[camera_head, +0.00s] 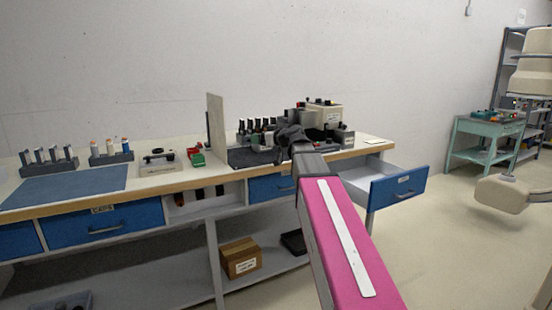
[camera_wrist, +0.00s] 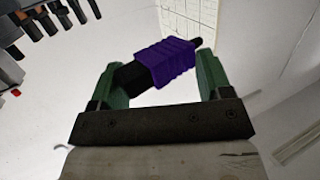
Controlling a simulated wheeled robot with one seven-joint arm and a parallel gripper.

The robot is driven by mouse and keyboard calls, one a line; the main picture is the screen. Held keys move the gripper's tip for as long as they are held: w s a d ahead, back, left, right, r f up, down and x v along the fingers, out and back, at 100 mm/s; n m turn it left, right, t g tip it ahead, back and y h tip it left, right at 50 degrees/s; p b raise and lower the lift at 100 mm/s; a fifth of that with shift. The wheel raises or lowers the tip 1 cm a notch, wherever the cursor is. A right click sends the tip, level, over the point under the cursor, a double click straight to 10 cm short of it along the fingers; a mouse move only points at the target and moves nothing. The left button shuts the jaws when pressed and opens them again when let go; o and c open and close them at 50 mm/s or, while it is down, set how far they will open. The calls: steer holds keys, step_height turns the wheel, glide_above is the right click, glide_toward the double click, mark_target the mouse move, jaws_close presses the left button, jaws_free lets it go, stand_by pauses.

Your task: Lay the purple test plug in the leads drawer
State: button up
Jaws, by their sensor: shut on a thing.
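My gripper (camera_wrist: 160,72) is shut on the purple test plug (camera_wrist: 172,63), which has a ribbed purple body and black ends. The plug lies tilted across between the two green fingers. In the head view my dark gripper (camera_head: 290,136) is in front of the tools at the right part of the bench, and the plug cannot be made out there. An open drawer (camera_head: 399,188) with a blue front, a label and a pale interior sticks out at the bench's right end. Its label is too small to read, and the part of its interior that shows looks empty.
The bench top (camera_head: 185,178) carries a blue mat (camera_head: 70,187), bottle racks, an upright divider panel (camera_head: 216,125) and a grey-white device (camera_head: 325,115). Other blue drawers (camera_head: 104,225) are shut. A cardboard box (camera_head: 240,258) sits on the lower shelf. Floor right of the open drawer is clear.

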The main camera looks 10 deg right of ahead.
steer(key=shift+w, duration=0.1)
glide_above(274, 159)
steer(key=f, duration=0.6)
steer(key=shift+s+f, duration=0.25)
steer(key=shift+f, duration=2.05)
steer(key=shift+f, duration=0.15)
steer(key=o, duration=0.9)
